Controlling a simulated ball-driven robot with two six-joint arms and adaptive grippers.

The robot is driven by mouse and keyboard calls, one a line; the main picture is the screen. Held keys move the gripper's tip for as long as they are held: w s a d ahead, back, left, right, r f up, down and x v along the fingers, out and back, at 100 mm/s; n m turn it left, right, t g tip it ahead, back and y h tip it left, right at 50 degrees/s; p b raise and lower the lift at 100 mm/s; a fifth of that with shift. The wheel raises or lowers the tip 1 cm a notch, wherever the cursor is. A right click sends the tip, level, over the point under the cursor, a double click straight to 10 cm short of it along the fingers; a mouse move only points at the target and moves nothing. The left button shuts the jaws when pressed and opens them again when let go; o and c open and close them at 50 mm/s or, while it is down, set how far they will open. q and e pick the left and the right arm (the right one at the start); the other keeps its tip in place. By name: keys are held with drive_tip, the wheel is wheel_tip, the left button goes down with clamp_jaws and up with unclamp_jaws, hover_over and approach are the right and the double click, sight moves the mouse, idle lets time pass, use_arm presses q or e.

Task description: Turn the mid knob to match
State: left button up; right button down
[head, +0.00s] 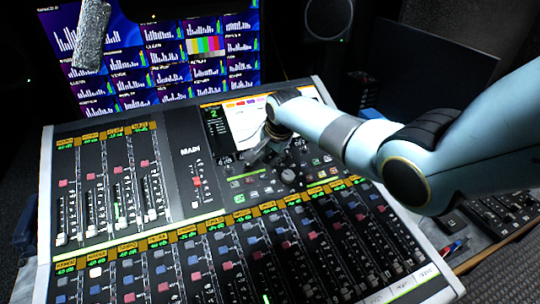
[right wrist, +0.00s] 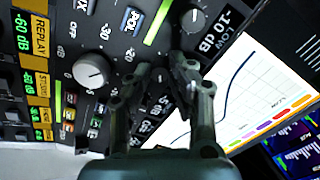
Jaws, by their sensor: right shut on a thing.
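The mixing console (head: 180,150) fills the middle of the head view. My right gripper (head: 265,155) reaches down onto its knob area, just below the small screen. In the right wrist view, my right gripper (right wrist: 162,72) has its two fingers closed in around a spot between two grey knobs. It is shut on a knob there, which I take as the mid knob; the fingers hide nearly all of it, so its pointer cannot be read. One free knob (right wrist: 92,70) is left of the fingers, another (right wrist: 192,18) above them. My left gripper is not in view.
The console's screen (head: 238,122) shows a curve; in the right wrist view, "-10 dB" and "LOW" (right wrist: 222,28) can be read. Faders (head: 120,195) lie left and in front. Monitors (head: 160,55) stand behind. A silvery hanging piece (head: 90,35) is at top left.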

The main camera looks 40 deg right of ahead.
drive_tip(key=c, duration=1.2)
unclamp_jaws()
drive_tip(key=d+v, duration=0.1)
drive_tip(key=v, duration=1.1)
drive_tip(key=shift+a, duration=0.45)
drive_tip(key=shift+f, duration=0.1)
